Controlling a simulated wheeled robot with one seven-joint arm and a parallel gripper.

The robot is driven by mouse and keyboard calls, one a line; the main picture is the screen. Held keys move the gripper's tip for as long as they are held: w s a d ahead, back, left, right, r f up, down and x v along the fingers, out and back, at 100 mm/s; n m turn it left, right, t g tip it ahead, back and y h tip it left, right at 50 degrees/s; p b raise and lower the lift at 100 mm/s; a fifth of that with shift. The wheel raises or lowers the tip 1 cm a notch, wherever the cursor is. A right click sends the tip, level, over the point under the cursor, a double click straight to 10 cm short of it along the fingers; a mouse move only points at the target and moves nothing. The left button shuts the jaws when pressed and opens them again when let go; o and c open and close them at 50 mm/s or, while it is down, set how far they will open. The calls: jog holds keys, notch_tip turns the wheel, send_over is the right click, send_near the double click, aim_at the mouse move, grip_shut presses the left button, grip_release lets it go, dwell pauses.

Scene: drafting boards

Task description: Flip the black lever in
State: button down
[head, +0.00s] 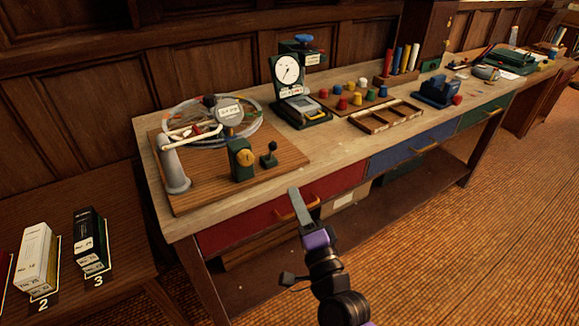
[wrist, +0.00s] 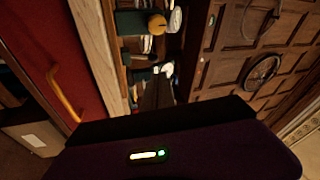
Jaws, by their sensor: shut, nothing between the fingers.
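The black lever (head: 269,155) stands on a small dark base on a wooden board (head: 215,193) at the near left end of the bench. In the head view it sits just right of a green block with a yellow knob (head: 244,158). My gripper (head: 294,192) is shut and empty. In the picture it is below and right of the lever, by the front edge of the bench, apart from the lever. In the wrist view the green block's yellow knob (wrist: 157,25) shows near the top; the lever is hard to make out there.
A grey post (head: 174,168) with a pale arm and a wire coil share the board. A dial scale (head: 287,72) stands behind right. A red drawer (head: 270,222) with a yellow handle is below the bench edge. Colored pegs and a wooden tray (head: 385,118) lie farther right.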

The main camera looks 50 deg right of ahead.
aim_at(274, 149)
jog(key=m, duration=0.1)
jog(key=f+m, duration=0.1)
jog(key=shift+s+f+m, duration=0.25)
jog(key=shift+f+m, duration=0.05)
jog(key=shift+m, duration=0.1)
jog(key=p+x, duration=0.4)
jog(key=x, duration=0.9)
jog(key=shift+f, duration=0.15)
jog(key=shift+w+d, duration=0.25)
jog(key=shift+w, duration=0.2)
jog(key=shift+w+r+p, duration=0.1)
jog(key=shift+r+p, duration=0.1)
jog(key=shift+p, duration=0.15)
